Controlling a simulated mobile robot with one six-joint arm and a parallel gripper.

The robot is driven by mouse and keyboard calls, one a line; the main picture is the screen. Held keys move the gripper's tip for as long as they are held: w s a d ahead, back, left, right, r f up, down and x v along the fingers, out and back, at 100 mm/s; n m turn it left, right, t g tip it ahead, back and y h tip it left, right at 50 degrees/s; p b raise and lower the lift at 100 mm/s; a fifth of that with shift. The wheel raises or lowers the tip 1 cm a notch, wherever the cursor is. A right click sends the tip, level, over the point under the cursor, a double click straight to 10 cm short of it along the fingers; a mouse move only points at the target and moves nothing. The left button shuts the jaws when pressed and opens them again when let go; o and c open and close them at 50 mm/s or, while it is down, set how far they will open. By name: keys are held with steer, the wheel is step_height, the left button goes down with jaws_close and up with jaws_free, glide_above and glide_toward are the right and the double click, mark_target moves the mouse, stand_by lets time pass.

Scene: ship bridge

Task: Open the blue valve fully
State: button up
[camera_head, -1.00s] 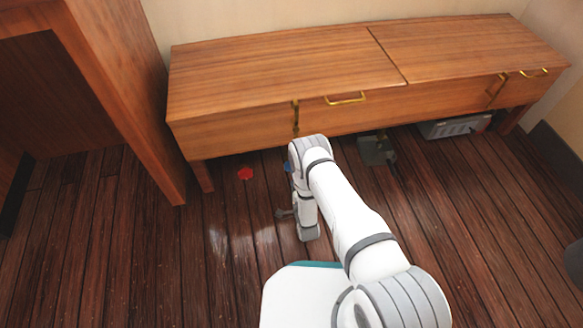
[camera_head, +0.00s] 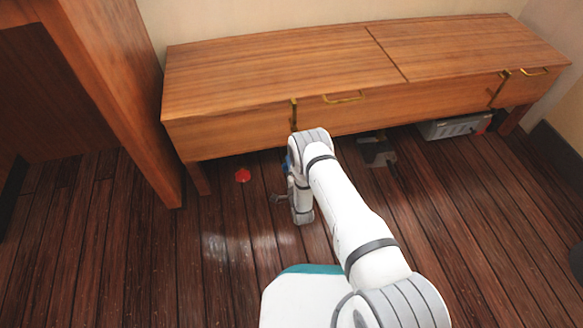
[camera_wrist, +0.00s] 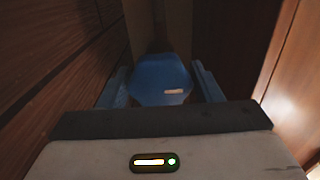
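The blue valve (camera_wrist: 160,82) has a rounded, faceted knob. It fills the middle of the wrist view, between the two fingers of my gripper (camera_wrist: 161,82). The fingers stand apart, one on each side of the knob, with narrow gaps; whether either one touches it I cannot tell. In the head view only a small blue sliver of the valve (camera_head: 288,162) shows beside my arm, low under the front of the bench. My gripper is mostly hidden there behind my wrist. The valve's turn position cannot be read.
A red valve (camera_head: 243,175) sits on the floor left of my wrist. The wooden bench (camera_head: 280,75) overhangs close to my arm. A wooden panel (camera_head: 115,90) stands at the left. A grey case (camera_head: 455,127) lies under the bench at right. The front floor is clear.

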steer(key=c, duration=0.6)
steer(key=shift+d, duration=0.2)
steer(key=shift+a, duration=0.15)
